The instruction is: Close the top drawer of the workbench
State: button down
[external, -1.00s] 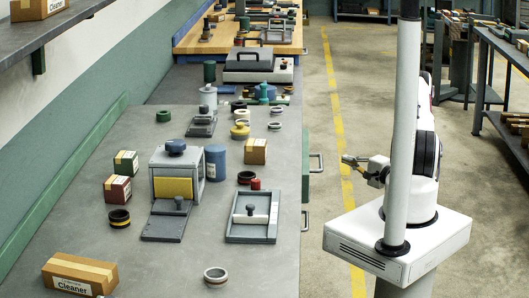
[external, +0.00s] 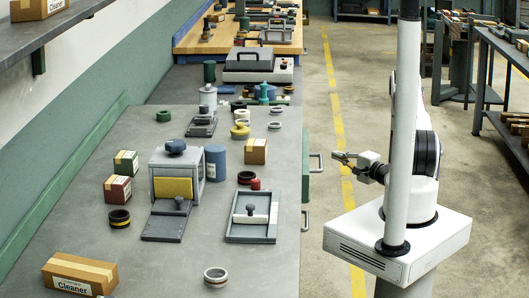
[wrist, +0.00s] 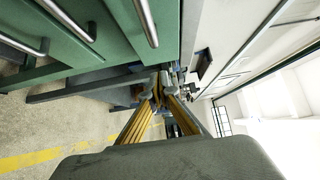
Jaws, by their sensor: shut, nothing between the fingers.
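The workbench (external: 270,270) runs along the left of the external view, with its drawer side facing my arm. Drawer handles (external: 317,162) stick out from that side, near my gripper. In the wrist view the green drawer fronts (wrist: 115,35) fill the upper left, with metal handles; the one nearest the bench top (wrist: 147,22) is at top centre.
A tray (external: 232,238), a grey box with a yellow front (external: 172,188) and several rings and cartons stand on the bench top. A yellow line (external: 346,190) marks the floor between bench and arm. The aisle floor (external: 370,80) beyond is clear.

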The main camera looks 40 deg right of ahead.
jog(key=w+a, duration=0.2)
jog(key=w, duration=0.6)
jog(key=shift+a, duration=0.4)
jog(key=shift+w+a, duration=1.8)
jog(key=shift+a, duration=0.15)
jog(key=shift+s+d, duration=0.4)
jog(key=shift+d, duration=0.1)
jog(key=s+d, duration=0.2)
jog(key=s, duration=1)
jog(key=shift+s+d, duration=0.2)
jog(key=shift+d, duration=0.1)
